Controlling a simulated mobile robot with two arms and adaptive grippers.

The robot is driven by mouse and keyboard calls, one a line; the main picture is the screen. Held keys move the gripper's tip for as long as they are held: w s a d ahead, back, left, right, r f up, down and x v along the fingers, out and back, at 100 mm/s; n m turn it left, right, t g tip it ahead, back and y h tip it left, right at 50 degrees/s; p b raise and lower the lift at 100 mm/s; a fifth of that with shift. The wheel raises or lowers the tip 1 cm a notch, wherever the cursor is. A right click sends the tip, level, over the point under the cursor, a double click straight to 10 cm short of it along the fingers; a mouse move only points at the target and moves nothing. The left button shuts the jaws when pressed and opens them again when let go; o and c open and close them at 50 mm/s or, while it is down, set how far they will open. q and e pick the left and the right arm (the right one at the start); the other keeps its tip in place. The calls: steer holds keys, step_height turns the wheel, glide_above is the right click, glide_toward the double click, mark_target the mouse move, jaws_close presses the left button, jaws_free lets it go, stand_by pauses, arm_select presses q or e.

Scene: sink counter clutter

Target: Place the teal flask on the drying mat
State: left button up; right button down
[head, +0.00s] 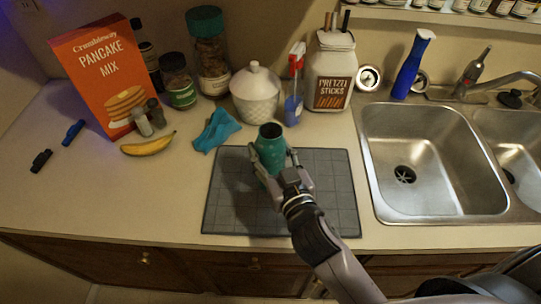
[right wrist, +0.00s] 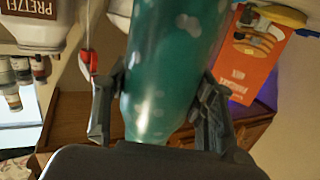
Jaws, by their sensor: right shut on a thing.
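The teal flask (head: 270,146) is upright over the middle of the grey drying mat (head: 325,190) in the head view. I cannot tell whether its base touches the mat. My right gripper (head: 278,172) is shut on the flask from the front, its fingers on either side of the body. In the right wrist view the flask (right wrist: 165,75) fills the middle, speckled with pale spots, between the two fingers of the right gripper (right wrist: 160,115). The flask's lower part is partly hidden by the gripper in the head view. My left gripper is not in view.
A white lidded jar (head: 257,97) and a crumpled teal cloth (head: 216,130) stand behind the mat. A pretzel jar (head: 330,75) is at the back. The steel sink (head: 430,160) lies right of the mat. A banana (head: 148,145) is at left. The mat's right half is clear.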

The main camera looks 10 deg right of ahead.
steer(key=shift+s+f, duration=0.1)
steer(key=shift+f, duration=0.6)
steer(key=shift+f, duration=0.2)
steer(key=c, duration=0.7)
jaws_free()
